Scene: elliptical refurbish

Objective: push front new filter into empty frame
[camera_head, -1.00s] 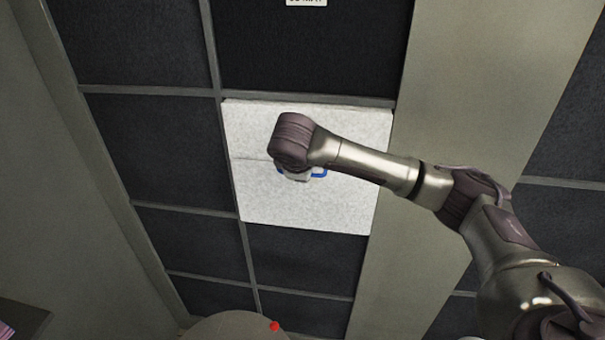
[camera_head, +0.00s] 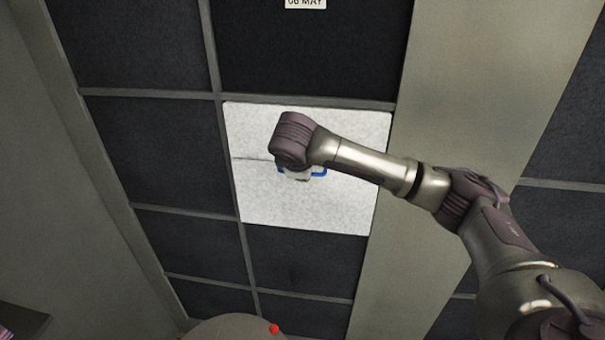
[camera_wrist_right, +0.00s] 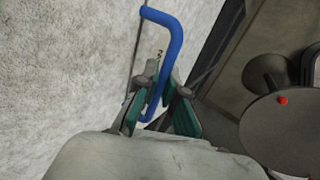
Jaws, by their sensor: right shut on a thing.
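The white new filter (camera_head: 305,208) fills one opening of the dark filter wall in the head view. Its edges line up closely with the frame (camera_head: 310,101) around it. A blue handle (camera_head: 319,172) sits on its front face. The filter face also shows in the right wrist view (camera_wrist_right: 65,70). My right gripper (camera_wrist_right: 158,108) is shut on the blue handle (camera_wrist_right: 172,45), with its green-padded fingers on either side of the bar. In the head view my right wrist hides the gripper and part of the filter. My left gripper is not in view.
Dark filter panels (camera_head: 180,150) surround the white one on the left, above and below. A broad beige post (camera_head: 470,110) stands to the right. A label (camera_head: 305,3) shows on the panel above.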

